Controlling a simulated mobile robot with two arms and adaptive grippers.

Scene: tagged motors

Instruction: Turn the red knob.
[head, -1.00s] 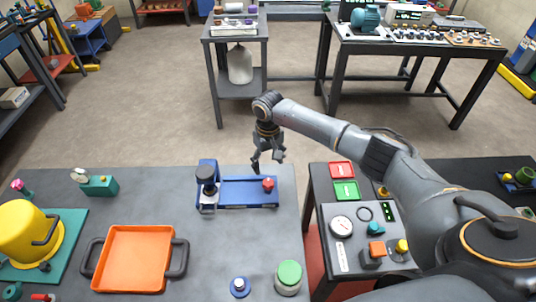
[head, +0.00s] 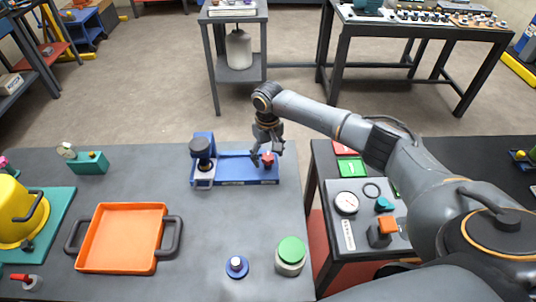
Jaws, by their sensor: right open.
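The red knob (head: 268,160) is small and sits on the right end of a blue fixture (head: 235,178) near the far edge of the grey table. A dark cylindrical part stands at the fixture's left end. My right gripper (head: 268,153) points down at the knob, its fingers apart on either side of it. I cannot tell whether the fingers touch the knob. My left gripper is not in view.
An orange tray (head: 123,240) with dark handles lies at the left of the table. A green-topped jar (head: 290,254) and a blue round piece (head: 237,266) stand near the front. A control panel with a gauge (head: 346,203) is on the right-hand table.

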